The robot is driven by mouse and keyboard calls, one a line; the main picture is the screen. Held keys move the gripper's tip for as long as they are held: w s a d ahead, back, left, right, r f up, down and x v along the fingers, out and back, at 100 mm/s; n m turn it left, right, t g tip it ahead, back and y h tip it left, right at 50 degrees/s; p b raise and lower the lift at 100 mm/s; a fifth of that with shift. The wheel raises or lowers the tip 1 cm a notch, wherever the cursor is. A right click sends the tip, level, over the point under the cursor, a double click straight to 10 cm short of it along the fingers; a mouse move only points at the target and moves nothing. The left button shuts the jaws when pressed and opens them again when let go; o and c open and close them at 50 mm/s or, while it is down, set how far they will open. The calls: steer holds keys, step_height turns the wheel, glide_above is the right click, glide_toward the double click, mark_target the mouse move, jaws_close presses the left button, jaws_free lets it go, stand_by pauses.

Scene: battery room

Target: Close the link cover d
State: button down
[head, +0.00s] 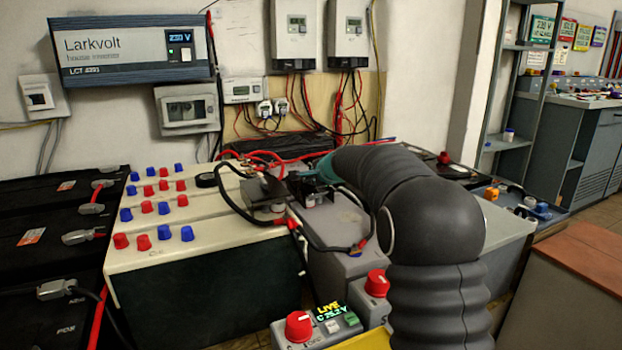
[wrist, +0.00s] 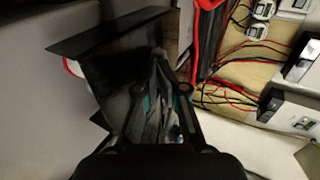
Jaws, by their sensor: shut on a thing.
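A dark, flat link cover (wrist: 112,88) fills the left of the wrist view, tilted, with its edge at my fingers. In the head view it appears as a dark plate (head: 262,188) above the right end of the cream battery block. Which letter it bears cannot be read. My gripper (wrist: 162,88) is shut on the cover's edge. In the head view my gripper (head: 300,184) is small and partly hidden by my arm. Whatever lies under the cover is hidden.
The cream battery block (head: 215,240) carries rows of red and blue caps. Red and black cables loop close around my gripper. A grey box with red knobs (head: 318,330) stands in front. The inverter (head: 135,50) and meters hang on the wall behind.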

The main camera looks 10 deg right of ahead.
steer(key=shift+d, duration=0.15)
steer(key=shift+s+d, duration=0.1)
steer(key=shift+s, duration=0.05)
steer(key=s+r+n+g, duration=0.1)
steer(key=s+r+n, duration=0.15)
steer(key=s, duration=0.85)
steer(key=s+r+n+g, duration=0.1)
steer(key=s+r+n, duration=0.15)
steer(key=s, duration=0.85)
steer(key=s+d+f+n+g+h, duration=0.1)
steer(key=s+f+n, duration=0.2)
steer(key=s, duration=0.7)
steer(key=s+d+f+n+g+h, duration=0.1)
steer(key=s+f, duration=0.4)
steer(key=s, duration=0.6)
steer(key=s+d+f+n+g+h, duration=0.1)
steer(key=s+f+n, duration=0.3)
steer(key=s, duration=0.7)
steer(key=shift+d+n+g+h, duration=0.4)
steer(key=shift+d+n, duration=0.3)
steer(key=shift+d, duration=0.1)
